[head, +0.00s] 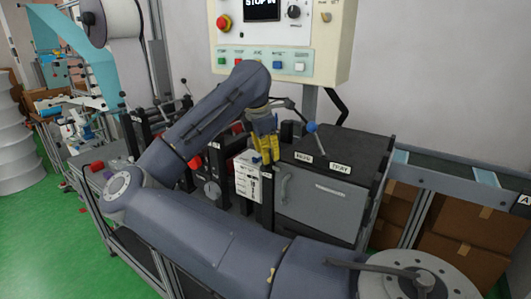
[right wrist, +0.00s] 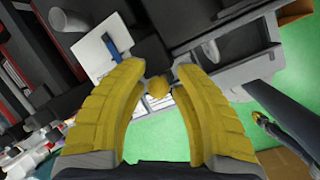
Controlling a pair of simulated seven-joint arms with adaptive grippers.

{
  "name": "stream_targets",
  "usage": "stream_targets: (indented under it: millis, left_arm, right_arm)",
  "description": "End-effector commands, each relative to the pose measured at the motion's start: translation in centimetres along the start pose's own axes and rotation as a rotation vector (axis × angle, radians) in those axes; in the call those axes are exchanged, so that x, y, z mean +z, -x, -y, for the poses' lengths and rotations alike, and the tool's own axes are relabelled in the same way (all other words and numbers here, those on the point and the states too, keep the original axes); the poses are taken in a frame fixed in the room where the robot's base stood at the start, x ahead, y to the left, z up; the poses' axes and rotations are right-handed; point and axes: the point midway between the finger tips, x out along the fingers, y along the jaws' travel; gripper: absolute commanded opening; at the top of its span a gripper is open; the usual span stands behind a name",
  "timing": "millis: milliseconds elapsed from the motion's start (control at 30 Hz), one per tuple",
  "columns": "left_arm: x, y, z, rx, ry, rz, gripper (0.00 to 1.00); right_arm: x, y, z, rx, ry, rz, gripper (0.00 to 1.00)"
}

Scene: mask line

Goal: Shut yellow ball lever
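A yellow ball (right wrist: 158,87) shows in the right wrist view, near the middle and between the two yellow fingers of my right gripper (right wrist: 160,70). The fingers are spread, with a visible gap on both sides of the ball, so the gripper is open. I cannot tell whether the ball is between the tips or a little beyond them. In the head view my right gripper (head: 264,143) points down at the machine, left of the grey tray box. The ball cannot be made out there, and most of its lever is hidden. My left gripper is not in view.
A lever with a blue ball (head: 312,127) stands close to the right of the gripper. A control panel (head: 283,45) hangs above. The grey tray box (head: 322,200) and a white labelled block (head: 248,178) are close by. A conveyor (head: 445,172) runs at right.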

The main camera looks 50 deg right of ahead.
Motion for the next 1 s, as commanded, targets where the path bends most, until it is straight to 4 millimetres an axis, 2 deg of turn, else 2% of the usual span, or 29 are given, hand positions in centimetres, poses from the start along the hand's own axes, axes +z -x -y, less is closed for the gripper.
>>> stream_targets:
  millis: [33, 133, 467, 633, 1000]
  left_arm:
    - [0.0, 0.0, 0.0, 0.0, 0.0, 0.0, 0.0]
    - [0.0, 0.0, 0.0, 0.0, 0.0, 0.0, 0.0]
    - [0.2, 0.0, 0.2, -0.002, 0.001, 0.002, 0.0]
    - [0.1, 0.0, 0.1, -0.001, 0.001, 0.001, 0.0]
    - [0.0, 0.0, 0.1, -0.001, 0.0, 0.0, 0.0]
  right_arm:
    - [-0.1, 0.0, 0.0, -0.001, 0.001, -0.001, 0.34]
    - [-0.1, -0.1, 0.0, -0.001, 0.002, -0.002, 0.44]
    - [-0.2, 0.3, 0.0, 0.0, 0.003, -0.003, 0.44]
    - [-0.2, 2.4, -0.1, 0.003, 0.003, -0.005, 0.44]
    - [-0.1, 8.7, -0.1, 0.002, 0.003, -0.004, 0.44]
